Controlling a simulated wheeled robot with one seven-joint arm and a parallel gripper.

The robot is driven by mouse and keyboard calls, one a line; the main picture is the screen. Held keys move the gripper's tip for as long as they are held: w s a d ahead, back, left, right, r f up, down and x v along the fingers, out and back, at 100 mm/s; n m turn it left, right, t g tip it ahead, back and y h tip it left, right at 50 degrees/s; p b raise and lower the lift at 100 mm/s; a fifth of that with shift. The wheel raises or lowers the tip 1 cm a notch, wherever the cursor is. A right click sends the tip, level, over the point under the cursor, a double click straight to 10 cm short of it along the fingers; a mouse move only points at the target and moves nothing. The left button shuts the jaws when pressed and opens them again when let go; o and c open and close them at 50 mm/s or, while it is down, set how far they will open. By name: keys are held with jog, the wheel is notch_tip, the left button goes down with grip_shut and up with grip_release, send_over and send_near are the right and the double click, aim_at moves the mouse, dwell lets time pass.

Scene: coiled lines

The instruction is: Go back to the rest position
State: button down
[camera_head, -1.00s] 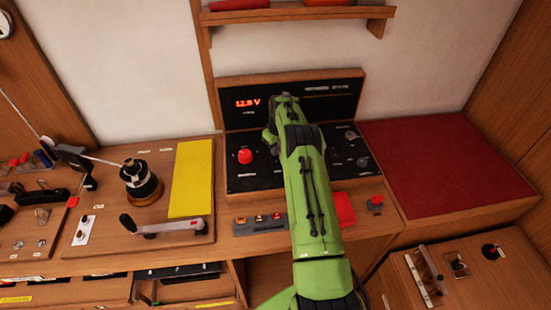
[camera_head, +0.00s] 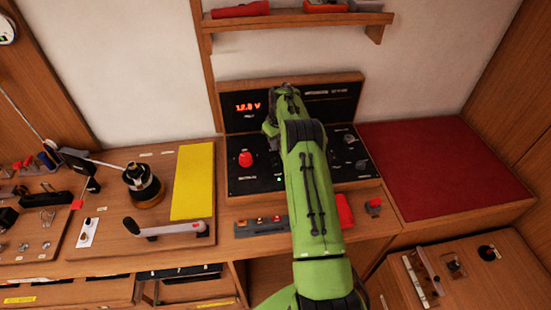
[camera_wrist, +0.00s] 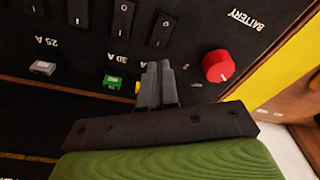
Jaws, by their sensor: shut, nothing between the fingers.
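My green arm (camera_head: 312,195) reaches from the bottom of the head view up to the black switch panel (camera_head: 238,180). In the head view the arm hides my fingers. In the wrist view my gripper (camera_wrist: 158,72) is shut and empty, its grey fingertips together in front of the panel face. A row of black rocker switches (camera_wrist: 122,18) lies beyond the fingertips. A red battery knob (camera_wrist: 217,66) is to their right, and a green piece (camera_wrist: 116,81) and a yellow piece, partly covered by the fingers, are to their left. I cannot tell if the fingertips touch the panel.
A red display (camera_head: 248,106) glows on the upright panel. A winch-like spool (camera_head: 142,182), a crank handle (camera_head: 165,229) and a yellow pad (camera_head: 192,180) lie left. A red cushion (camera_head: 435,165) lies right. A shelf (camera_head: 300,20) hangs above.

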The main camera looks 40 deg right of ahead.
jog(key=shift+r+p, duration=0.3)
jog(key=shift+r, duration=0.55)
jog(key=s+a+r+b, duration=0.1)
jog(key=a+r, duration=0.4)
jog(key=r, duration=0.2)
jog(key=s+a+r, duration=0.2)
jog(key=a+r, duration=0.2)
jog(key=r, duration=0.4)
jog(key=s+a+r+t+b, duration=0.1)
jog(key=s+a+r+t, duration=0.1)
jog(key=s+a+r, duration=0.65)
jog(key=s+a+f+t+b, duration=0.1)
jog(key=s+a, duration=0.3)
jog(key=s, duration=0.8)
jog(key=s+a+f+b, duration=0.1)
jog(key=s+a, duration=0.4)
jog(key=s, duration=0.8)
jog(key=shift+f+m+t, duration=0.4)
jog(key=shift+f, duration=0.3)
